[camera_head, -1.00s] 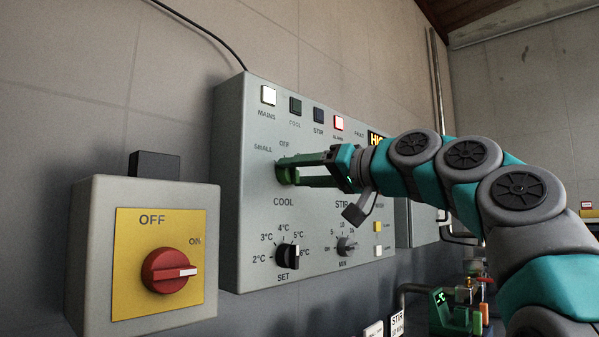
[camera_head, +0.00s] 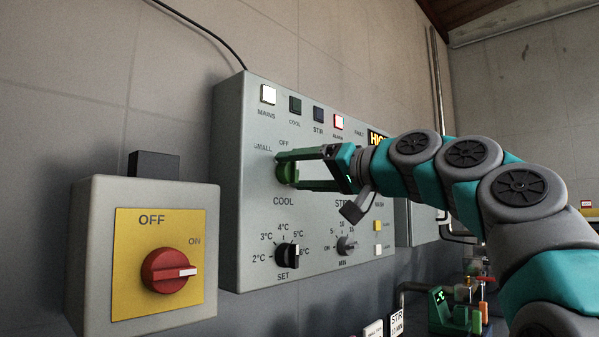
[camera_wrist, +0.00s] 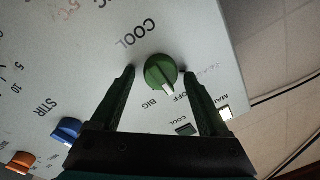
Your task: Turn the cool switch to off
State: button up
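The cool switch is a round green knob (camera_wrist: 161,72) on the grey control panel, above the COOL label in the head view (camera_head: 287,172). My gripper (camera_wrist: 159,70) is open, with one finger on each side of the knob and a visible gap to both. In the head view my gripper (camera_head: 282,170) reaches in from the right and partly covers the knob and the BIG mark. The cool lamp (camera_head: 295,105) is dark.
The SET knob (camera_head: 287,255) and stir MIN knob (camera_head: 346,245) sit below on the panel (camera_head: 228,220). A blue knob (camera_wrist: 66,131) lies beside my gripper. A red main switch (camera_head: 170,271) points to ON at the left. The mains lamp (camera_head: 268,95) is lit.

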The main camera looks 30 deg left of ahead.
dwell(0.3)
jog(key=b+v, duration=0.1)
jog(key=v, duration=0.6)
jog(key=shift+s+d+b, duration=0.15)
jog(key=shift+d+b, duration=0.15)
jog(key=shift+d, duration=0.05)
jog(key=shift+d, duration=0.1)
